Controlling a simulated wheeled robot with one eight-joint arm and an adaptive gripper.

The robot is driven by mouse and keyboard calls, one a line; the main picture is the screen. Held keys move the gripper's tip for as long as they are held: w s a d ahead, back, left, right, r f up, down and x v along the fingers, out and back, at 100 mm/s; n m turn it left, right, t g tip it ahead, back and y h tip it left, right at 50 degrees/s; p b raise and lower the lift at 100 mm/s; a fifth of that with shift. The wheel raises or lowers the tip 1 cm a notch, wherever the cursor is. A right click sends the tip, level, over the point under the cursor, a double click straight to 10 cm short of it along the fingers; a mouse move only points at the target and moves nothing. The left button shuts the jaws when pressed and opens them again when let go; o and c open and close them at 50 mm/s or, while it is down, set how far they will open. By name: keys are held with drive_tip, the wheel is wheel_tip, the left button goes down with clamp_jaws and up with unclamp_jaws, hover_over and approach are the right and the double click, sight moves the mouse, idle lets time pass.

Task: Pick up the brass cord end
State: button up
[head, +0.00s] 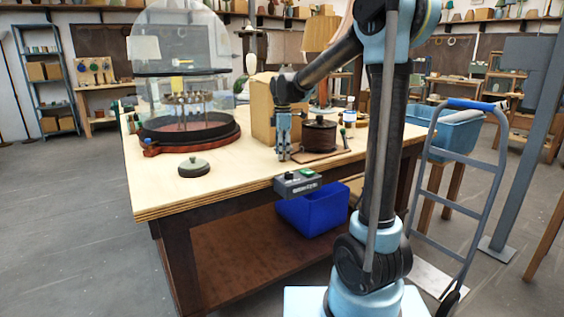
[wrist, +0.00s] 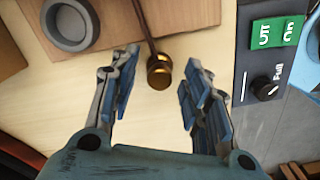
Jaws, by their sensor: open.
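The brass cord end (wrist: 159,72) lies on the pale wooden tabletop in the wrist view, with a thin brown cord (wrist: 143,22) running up from it. My gripper (wrist: 155,85) is open, with one finger on either side of the brass end and clear tabletop between; neither finger appears to touch it. In the head view my gripper (head: 283,155) points down at the front edge of the workbench (head: 232,190). The brass end is too small or hidden to make out there.
A dark box with a green display (wrist: 275,32) and a knob sits close right of my gripper; it hangs at the bench edge (head: 298,182). A cardboard box (head: 262,110) and dark drum (head: 319,135) stand nearby.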

drive_tip(key=shift+f, duration=0.1)
drive_tip(key=shift+c, duration=0.3)
clamp_jaws()
